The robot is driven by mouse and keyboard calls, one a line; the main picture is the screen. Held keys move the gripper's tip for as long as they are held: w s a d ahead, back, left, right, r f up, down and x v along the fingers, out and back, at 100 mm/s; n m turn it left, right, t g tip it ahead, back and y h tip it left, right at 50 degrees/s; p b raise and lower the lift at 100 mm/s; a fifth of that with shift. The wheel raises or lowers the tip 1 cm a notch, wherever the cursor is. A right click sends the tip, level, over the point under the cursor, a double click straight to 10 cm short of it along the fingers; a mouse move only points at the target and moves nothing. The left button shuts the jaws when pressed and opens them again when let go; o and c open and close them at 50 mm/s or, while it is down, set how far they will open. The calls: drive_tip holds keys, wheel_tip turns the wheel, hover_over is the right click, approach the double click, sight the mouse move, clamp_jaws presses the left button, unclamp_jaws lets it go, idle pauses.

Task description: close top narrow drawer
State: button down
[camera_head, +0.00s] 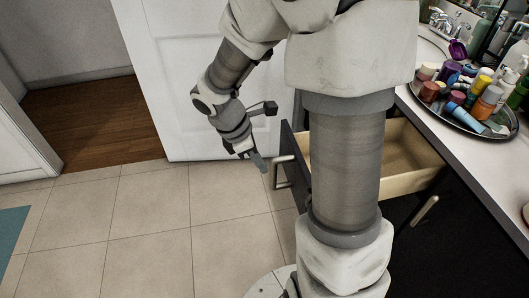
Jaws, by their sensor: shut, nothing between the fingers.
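The top narrow drawer (400,158) stands pulled out from the dark vanity under the counter. Its wooden inside shows and looks empty where visible. My arm's column hides its middle part. A metal bar handle (283,171) is on its dark front, at the left. My gripper (259,162) is shut and empty, a little to the left of this handle. I see a small gap between them, but cannot tell the depth exactly.
A round tray (511,137) with several bottles and jars stands on the white counter (485,165) at the right. Another handle (424,211) is on the vanity front. A white door (170,70) stands behind my gripper. The tiled floor (150,225) at the left is clear.

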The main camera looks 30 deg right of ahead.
sight(293, 179)
drive_tip(key=b+x, duration=0.4)
drive_tip(key=x, duration=0.6)
drive_tip(key=shift+a+b, duration=0.1)
drive_tip(key=shift+b, duration=0.25)
drive_tip(key=shift+s+d+r, duration=0.1)
drive_tip(key=shift+s+d, duration=0.15)
drive_tip(key=shift+d, duration=0.75)
drive_tip(key=shift+s+d+r, duration=0.1)
drive_tip(key=shift+s+d, duration=0.1)
drive_tip(key=shift+d, duration=0.8)
drive_tip(key=shift+s+d, duration=0.2)
drive_tip(key=shift+d, duration=0.4)
drive_tip(key=s+d+p, duration=0.2)
drive_tip(key=d+p, duration=0.2)
drive_tip(key=d, duration=0.6)
drive_tip(key=s+d+p, duration=0.2)
drive_tip(key=d+p, duration=0.3)
drive_tip(key=d, duration=0.5)
drive_tip(key=s+d+p, duration=0.3)
drive_tip(key=d+p, duration=0.1)
drive_tip(key=d, duration=0.6)
drive_tip(key=shift+s+r+p, duration=0.1)
drive_tip(key=shift+p, duration=0.3)
drive_tip(key=shift+s+d+p, duration=0.2)
drive_tip(key=shift+d+p, duration=0.35)
drive_tip(key=shift+d, duration=0.45)
